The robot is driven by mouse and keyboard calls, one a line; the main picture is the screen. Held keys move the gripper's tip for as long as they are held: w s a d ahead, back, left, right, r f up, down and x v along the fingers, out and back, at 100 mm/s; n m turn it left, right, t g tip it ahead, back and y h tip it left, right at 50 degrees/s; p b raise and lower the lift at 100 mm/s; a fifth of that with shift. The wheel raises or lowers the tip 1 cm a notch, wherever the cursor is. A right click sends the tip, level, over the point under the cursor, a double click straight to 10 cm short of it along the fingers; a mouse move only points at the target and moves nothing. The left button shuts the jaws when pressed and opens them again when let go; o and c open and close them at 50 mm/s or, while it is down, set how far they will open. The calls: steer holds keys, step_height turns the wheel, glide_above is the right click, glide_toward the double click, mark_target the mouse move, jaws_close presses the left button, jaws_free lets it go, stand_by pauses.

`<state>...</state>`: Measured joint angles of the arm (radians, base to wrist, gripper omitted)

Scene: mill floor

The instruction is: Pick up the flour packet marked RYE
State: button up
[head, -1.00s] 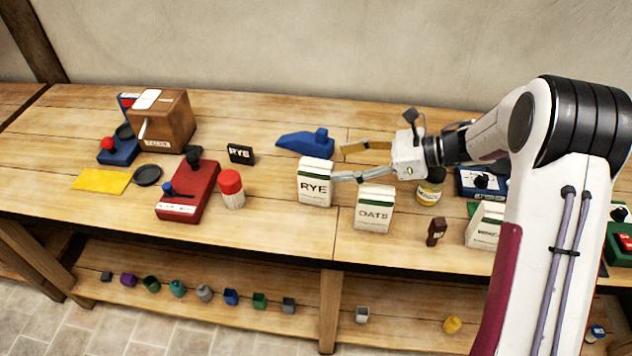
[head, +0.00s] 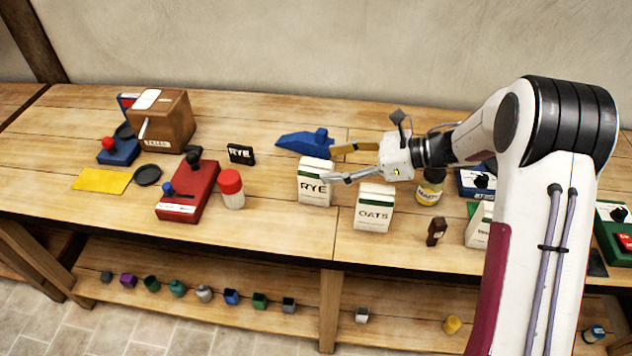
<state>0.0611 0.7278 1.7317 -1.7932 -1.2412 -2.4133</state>
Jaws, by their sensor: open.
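The flour packet marked RYE (head: 314,192) is white with a dark green band and stands upright near the middle of the bench. My gripper (head: 328,164) is open, its two fingers pointing left at the packet. The nearer finger passes in front of the packet's right part in the head view. The farther finger is behind the packet's upper right. I cannot tell whether either finger touches it. A similar packet marked OATS (head: 373,212) stands just right of it, below the nearer finger.
A blue scoop-like object (head: 305,143) lies behind the RYE packet. A red-capped jar (head: 231,189) and a red device (head: 187,192) stand to its left, with a black RYE sign (head: 241,153). A yellow-labelled jar (head: 430,189) and a small brown item (head: 436,231) are to the right.

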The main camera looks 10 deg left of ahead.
mark_target(318, 165)
steer(key=shift+x, duration=2.6)
steer(key=shift+s, duration=0.1)
steer(key=shift+c, duration=0.5)
jaws_close()
